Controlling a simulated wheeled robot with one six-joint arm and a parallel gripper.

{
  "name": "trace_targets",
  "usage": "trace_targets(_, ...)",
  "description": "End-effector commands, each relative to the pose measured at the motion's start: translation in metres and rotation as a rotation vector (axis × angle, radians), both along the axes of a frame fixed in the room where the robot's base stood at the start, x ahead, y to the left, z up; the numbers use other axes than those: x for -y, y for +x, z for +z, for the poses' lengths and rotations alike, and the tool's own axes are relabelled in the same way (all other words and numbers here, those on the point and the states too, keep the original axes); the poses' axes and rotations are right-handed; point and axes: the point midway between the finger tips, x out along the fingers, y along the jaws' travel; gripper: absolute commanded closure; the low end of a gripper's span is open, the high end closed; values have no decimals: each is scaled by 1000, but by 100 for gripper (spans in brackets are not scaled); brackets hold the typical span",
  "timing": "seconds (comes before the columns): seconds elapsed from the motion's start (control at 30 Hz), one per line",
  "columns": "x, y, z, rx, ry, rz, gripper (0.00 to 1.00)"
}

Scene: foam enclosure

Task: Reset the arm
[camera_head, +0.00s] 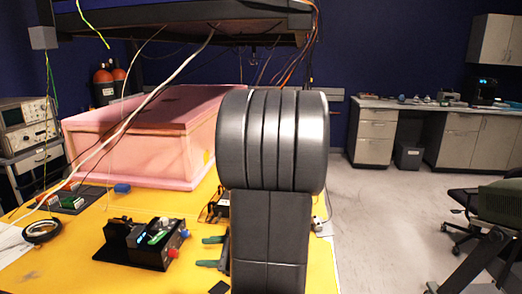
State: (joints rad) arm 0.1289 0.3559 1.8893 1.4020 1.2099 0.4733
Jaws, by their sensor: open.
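My arm (272,140) stands folded in the middle of the head view, with a thick grey joint above a dark link. It hides much of what lies behind it. My gripper (207,252) shows just left of the dark link, low over the yellow table. Its two greenish fingers point left and stand apart, with nothing between them. The rest of the gripper is hidden behind the link.
The yellow table (60,262) holds a black device (140,246) left of the gripper, a tape roll (42,231) and a pink foam box (130,150) behind. Cables hang from a dark overhead shelf (180,22). Open floor (390,215) lies right; a chair (490,215) stands there.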

Motion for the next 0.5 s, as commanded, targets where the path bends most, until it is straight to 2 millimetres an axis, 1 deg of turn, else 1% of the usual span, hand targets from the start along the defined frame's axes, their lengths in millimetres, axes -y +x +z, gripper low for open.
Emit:
trace_targets(0.03, 8, -2, 3, 2, 0, -5, 57)
trace_targets(0.3, 41, -13, 15, 0, 0, -4, 57)
trace_targets(0.33, 39, -13, 14, -1, -1, -1, 57)
trace_targets(0.5, 14, -6, 6, -1, 0, 4, 57)
